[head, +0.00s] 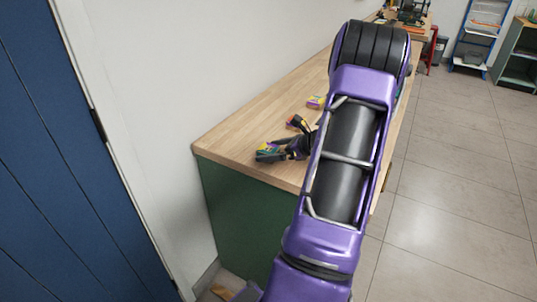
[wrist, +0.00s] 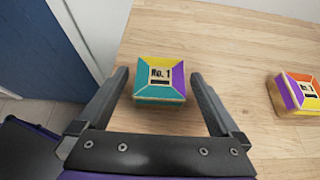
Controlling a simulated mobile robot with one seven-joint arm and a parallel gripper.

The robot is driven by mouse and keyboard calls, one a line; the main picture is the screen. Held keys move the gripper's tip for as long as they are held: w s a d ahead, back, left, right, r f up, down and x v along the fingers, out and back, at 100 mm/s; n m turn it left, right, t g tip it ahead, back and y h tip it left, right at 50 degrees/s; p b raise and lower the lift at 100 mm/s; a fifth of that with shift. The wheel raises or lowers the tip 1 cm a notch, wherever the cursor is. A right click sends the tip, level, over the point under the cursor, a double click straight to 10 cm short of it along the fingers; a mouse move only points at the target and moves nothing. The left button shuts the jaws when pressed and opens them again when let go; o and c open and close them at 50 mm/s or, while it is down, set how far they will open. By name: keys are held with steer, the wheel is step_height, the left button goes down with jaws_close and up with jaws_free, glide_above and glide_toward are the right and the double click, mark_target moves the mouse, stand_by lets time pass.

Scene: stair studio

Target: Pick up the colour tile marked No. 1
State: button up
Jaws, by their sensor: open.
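In the head view the tile (head: 266,149) shows small near the worktop's near end. My gripper (wrist: 160,84) is open, with one finger on each side of the tile in the wrist view and a gap on both sides. In the head view my gripper (head: 272,151) is at the tile and partly covers it. I cannot tell how far the fingertips are above the wood.
A second coloured tile (wrist: 298,94) lies to the right on the worktop (wrist: 225,50); its label is unreadable. Another coloured tile (head: 315,101) lies farther along. A white wall runs along the worktop's left side. A blue door (head: 50,160) stands at the left. My arm hides much of the worktop.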

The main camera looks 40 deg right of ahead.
steer(key=shift+w+a+f, duration=0.15)
steer(key=shift+w+f, duration=0.15)
steer(key=shift+w, duration=0.25)
steer(key=c, duration=1.4)
steer(key=shift+o, duration=0.2)
steer(key=shift+r, duration=0.1)
